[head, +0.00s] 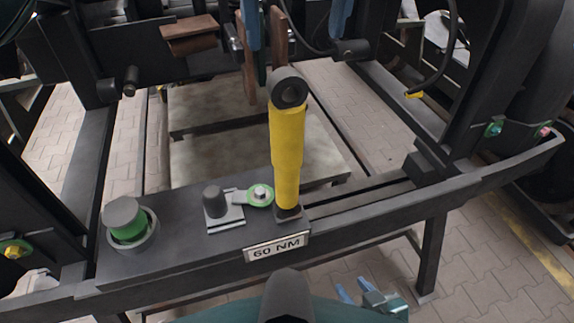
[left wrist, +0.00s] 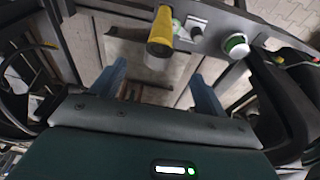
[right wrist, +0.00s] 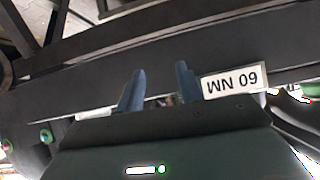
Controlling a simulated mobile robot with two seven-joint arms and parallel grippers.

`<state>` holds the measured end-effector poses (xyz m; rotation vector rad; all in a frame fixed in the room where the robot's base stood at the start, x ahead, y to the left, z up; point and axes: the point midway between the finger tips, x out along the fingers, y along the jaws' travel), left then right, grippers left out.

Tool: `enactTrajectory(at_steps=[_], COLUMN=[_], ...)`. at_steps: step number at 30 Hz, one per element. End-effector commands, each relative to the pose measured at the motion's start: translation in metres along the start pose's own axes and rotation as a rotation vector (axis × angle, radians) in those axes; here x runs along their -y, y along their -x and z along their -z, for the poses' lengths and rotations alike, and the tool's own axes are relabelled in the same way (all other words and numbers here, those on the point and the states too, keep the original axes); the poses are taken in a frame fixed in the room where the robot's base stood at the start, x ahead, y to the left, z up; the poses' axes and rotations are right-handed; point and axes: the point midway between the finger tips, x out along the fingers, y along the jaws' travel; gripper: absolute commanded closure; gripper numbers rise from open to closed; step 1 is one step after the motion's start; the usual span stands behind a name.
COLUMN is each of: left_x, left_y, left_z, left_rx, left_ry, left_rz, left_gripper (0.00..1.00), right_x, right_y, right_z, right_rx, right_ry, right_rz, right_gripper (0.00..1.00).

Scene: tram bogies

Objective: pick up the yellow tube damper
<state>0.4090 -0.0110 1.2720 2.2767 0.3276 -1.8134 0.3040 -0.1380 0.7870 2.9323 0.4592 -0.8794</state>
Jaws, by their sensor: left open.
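The yellow tube damper (head: 287,150) stands upright on the dark frame beam, with a dark round eye at its top and a dark foot below. In the left wrist view the damper (left wrist: 161,32) lies ahead of the fingers, between their lines but apart from them. My left gripper (head: 296,22) is open and empty behind the damper's top, its blue fingers cut off by the upper edge. It also shows in its wrist view (left wrist: 160,85). My right gripper (head: 357,295) is low at the front, below the beam. In its wrist view (right wrist: 160,85) its fingers are apart and empty.
A "60 NM" plate (head: 276,247) is on the beam's front. A green-banded cylinder (head: 127,222), a grey peg (head: 214,202) and a green ring with a bolt (head: 260,194) stand left of the damper. Dark bogie parts and hanging brown pieces (head: 280,40) surround the space behind.

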Motion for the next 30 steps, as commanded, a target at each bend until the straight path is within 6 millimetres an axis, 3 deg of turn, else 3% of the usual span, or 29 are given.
enactTrajectory(at_steps=[4, 12, 22, 30], left_x=[0.007, 0.008, 0.005, 0.002], left_y=[-0.002, -0.051, -0.08, -0.117], left_z=[0.008, 0.011, 0.014, 0.02], left_rx=[-0.052, -0.049, -0.047, -0.048], left_ry=[-0.001, 0.0, 0.0, 0.0], left_rz=[0.033, 0.032, 0.03, 0.03], left_gripper=[0.25, 0.25, 0.25, 0.25], right_x=[0.0, 0.0, -0.001, -0.006], right_y=[-0.001, 0.001, 0.003, 0.006], right_z=[0.002, 0.005, 0.006, 0.003], right_rx=[-0.005, -0.006, 0.002, 0.028], right_ry=[0.002, 0.002, 0.002, -0.004], right_rz=[0.0, 0.0, -0.003, -0.017], right_gripper=[0.64, 0.64, 0.64, 0.64])
